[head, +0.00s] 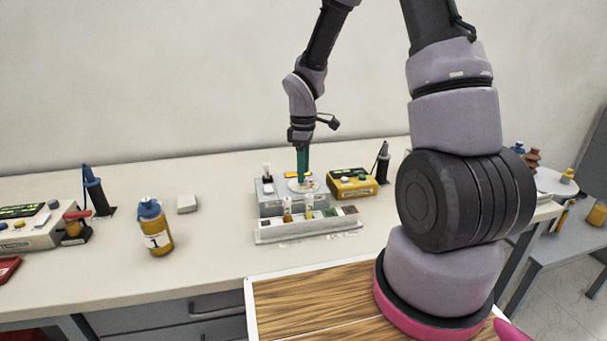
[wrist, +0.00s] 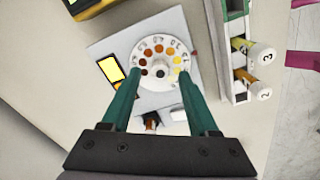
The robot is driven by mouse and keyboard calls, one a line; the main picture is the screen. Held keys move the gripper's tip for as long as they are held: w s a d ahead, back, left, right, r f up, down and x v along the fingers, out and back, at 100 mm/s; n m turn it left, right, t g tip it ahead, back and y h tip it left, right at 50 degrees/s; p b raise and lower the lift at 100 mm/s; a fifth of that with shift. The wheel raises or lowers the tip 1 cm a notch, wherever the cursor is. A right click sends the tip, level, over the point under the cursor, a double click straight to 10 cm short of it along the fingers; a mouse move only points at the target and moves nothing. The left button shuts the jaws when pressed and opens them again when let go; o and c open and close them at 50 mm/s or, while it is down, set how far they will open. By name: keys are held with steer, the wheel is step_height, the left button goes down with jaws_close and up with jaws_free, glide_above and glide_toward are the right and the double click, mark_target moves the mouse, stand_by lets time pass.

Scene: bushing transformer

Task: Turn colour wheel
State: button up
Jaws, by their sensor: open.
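The colour wheel (wrist: 156,51) is a round white disc with a ring of coloured dots, from pale yellow to dark brown, and a white knob-like centre. It sits on a grey instrument box (head: 283,203), which has a lit yellow window (wrist: 111,69). My gripper (wrist: 155,85) is open, with its green fingers apart on either side of the wheel's near part in the wrist view. In the head view, my gripper (head: 303,180) points down over the box and partly hides the wheel (head: 312,185). I cannot tell whether the fingers touch the wheel.
A rack (head: 345,222) with numbered vials (wrist: 262,52) stands close in front of the box. A yellow meter (head: 352,184) is just right of it.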

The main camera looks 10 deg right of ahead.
steer(key=shift+f, duration=0.8)
jaws_close()
steer(key=shift+m, duration=0.3)
steer(key=m, duration=0.3)
steer(key=shift+m, duration=1.6)
